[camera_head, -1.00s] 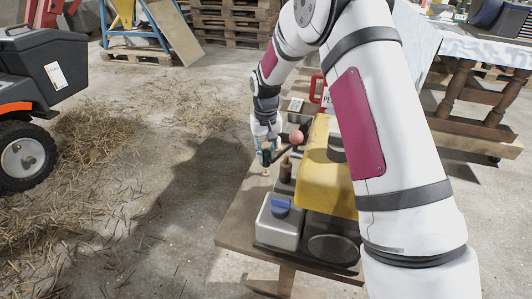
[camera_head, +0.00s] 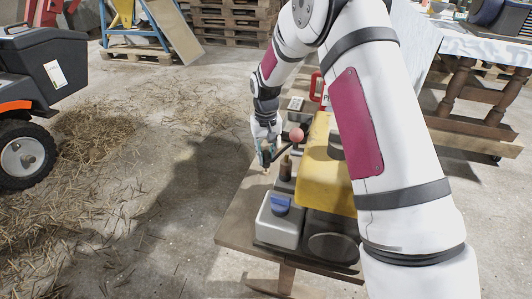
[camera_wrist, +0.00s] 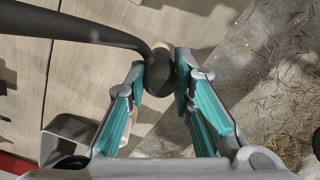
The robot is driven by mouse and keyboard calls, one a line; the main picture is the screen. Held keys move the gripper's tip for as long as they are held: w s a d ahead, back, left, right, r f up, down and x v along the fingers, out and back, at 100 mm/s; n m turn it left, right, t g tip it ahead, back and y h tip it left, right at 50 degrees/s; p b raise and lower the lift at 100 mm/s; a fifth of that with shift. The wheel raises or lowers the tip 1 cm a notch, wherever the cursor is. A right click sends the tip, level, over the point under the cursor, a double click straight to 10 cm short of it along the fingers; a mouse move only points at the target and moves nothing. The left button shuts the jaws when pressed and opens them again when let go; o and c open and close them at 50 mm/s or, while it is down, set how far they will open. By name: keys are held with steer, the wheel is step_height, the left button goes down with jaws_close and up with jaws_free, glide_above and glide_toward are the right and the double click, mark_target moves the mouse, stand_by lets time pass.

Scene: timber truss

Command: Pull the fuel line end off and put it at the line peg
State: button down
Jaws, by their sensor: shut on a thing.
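The fuel line (camera_wrist: 80,28) is a dark hose that comes in from the left in the wrist view and bends down to its end. The fuel line end (camera_wrist: 160,80) is a dark, rounded piece between my fingertips. My gripper (camera_wrist: 162,76) is shut on it. In the head view my gripper (camera_head: 264,156) is at the left side of the machine, over the bench edge, with the dark line (camera_head: 283,145) running up and right from it. A small pale upright piece (camera_head: 266,171) shows just below my gripper; I cannot tell if it is the line peg.
The machine has a yellow cover (camera_head: 323,175), a reddish ball (camera_head: 297,135), a brown upright part (camera_head: 286,170) and a grey box (camera_head: 277,231) with a blue cap (camera_head: 280,205). It stands on a wooden bench (camera_head: 236,226). The floor to the left is open, with straw.

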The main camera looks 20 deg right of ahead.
steer(key=shift+f+b, duration=0.55)
steer(key=shift+f, duration=0.65)
steer(key=c, duration=1.3)
jaws_free()
